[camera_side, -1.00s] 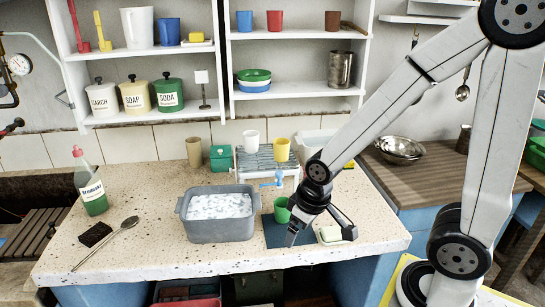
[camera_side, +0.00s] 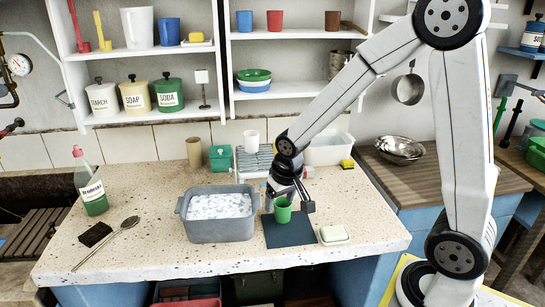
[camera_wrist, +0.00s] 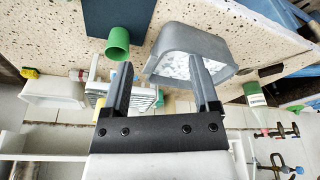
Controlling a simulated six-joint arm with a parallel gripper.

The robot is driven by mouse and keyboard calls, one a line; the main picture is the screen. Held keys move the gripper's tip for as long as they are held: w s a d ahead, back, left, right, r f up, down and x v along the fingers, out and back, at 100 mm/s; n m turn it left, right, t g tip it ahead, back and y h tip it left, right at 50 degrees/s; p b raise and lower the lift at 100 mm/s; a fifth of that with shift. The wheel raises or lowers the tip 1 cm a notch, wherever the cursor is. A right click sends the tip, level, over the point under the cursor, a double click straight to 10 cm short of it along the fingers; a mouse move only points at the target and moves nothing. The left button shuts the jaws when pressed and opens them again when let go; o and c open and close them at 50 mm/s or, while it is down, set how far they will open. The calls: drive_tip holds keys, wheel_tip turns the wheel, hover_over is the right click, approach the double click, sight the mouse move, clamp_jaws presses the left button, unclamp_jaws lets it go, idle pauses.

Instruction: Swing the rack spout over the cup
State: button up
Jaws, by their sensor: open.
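A green cup (camera_side: 283,209) stands on the dark blue mat (camera_side: 290,234), near its back edge. It also shows in the wrist view (camera_wrist: 118,43). My arm covers the rack's right part, and only a sliver of blue that may be the spout shows beside my gripper. My gripper (camera_side: 289,200) is open, pointing down close behind the green cup. In the wrist view, its spread fingers (camera_wrist: 161,62) hold nothing, and the cup lies outside the left finger.
A grey basin of suds (camera_side: 218,212) stands left of the mat, close to my gripper. A soap bar (camera_side: 333,234) lies right of the mat. A white tub (camera_side: 328,150) and a yellow sponge (camera_side: 347,163) are at the back right. The counter's right front is clear.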

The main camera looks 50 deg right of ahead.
drive_tip(key=w+d+f+m+h, duration=0.1)
drive_tip(key=w+d+m, duration=0.4)
drive_tip(key=w+d, duration=0.2)
drive_tip(key=w+d+m+h, duration=0.2)
drive_tip(key=w+d+m, duration=0.2)
drive_tip(key=w+d, duration=0.3)
drive_tip(key=d, duration=0.5)
drive_tip(key=shift+w+f+m+g, duration=0.25)
drive_tip(key=shift+f+m+g, duration=0.15)
drive_tip(key=shift+x, duration=3.9)
clamp_jaws()
